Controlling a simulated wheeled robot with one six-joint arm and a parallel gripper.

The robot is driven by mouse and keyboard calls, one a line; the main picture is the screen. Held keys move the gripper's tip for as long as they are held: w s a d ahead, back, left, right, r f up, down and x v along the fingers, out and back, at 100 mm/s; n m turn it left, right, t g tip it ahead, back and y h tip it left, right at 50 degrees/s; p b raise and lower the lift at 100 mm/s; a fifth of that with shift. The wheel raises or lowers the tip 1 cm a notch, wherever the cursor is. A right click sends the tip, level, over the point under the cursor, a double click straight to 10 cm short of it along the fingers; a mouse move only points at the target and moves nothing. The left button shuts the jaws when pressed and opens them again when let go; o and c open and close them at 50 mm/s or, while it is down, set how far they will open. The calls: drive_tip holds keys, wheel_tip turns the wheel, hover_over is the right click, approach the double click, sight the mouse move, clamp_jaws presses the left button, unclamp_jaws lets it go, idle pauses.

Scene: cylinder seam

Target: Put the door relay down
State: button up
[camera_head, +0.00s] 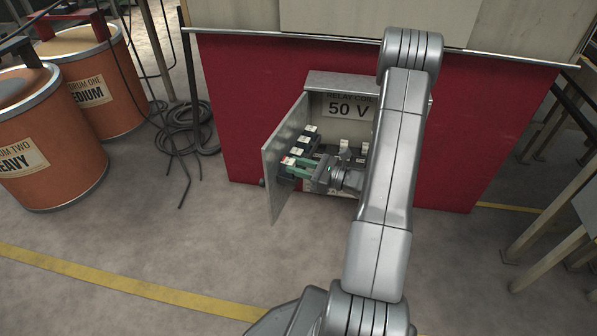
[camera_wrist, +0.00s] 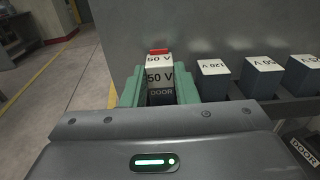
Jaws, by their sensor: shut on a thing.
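My gripper (camera_head: 296,167) has green fingers, and they are shut on a dark relay (camera_head: 288,161) with a white top and a red mark, in front of the open cabinet door. In the wrist view the held relay (camera_wrist: 159,72) stands upright between the fingers. Its white label reads 50 V, with a red strip at the far end, and the word DOOR shows on its near side. Its underside is hidden, so I cannot tell whether it touches anything below.
A relay row stands beside the held one: a 120 V relay (camera_wrist: 212,75) and a 50 V relay (camera_wrist: 262,75) are nearest. The open cabinet door (camera_head: 283,160) is left of my gripper. A sign (camera_head: 347,107) reads RELAY COIL 50 V. Orange drums (camera_head: 50,150) and cables (camera_head: 185,130) lie left.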

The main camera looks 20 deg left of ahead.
drive_tip(key=shift+f, duration=0.55)
drive_tip(key=shift+f, duration=0.2)
drive_tip(key=o, duration=1)
drive_tip(key=shift+r, duration=0.1)
drive_tip(key=shift+r, duration=0.1)
drive_tip(key=d, duration=0.4)
drive_tip(key=d+p, duration=0.1)
drive_tip(key=d, duration=0.3)
drive_tip(key=d+p, duration=0.1)
drive_tip(key=d, duration=0.3)
drive_tip(key=shift+w, duration=0.25)
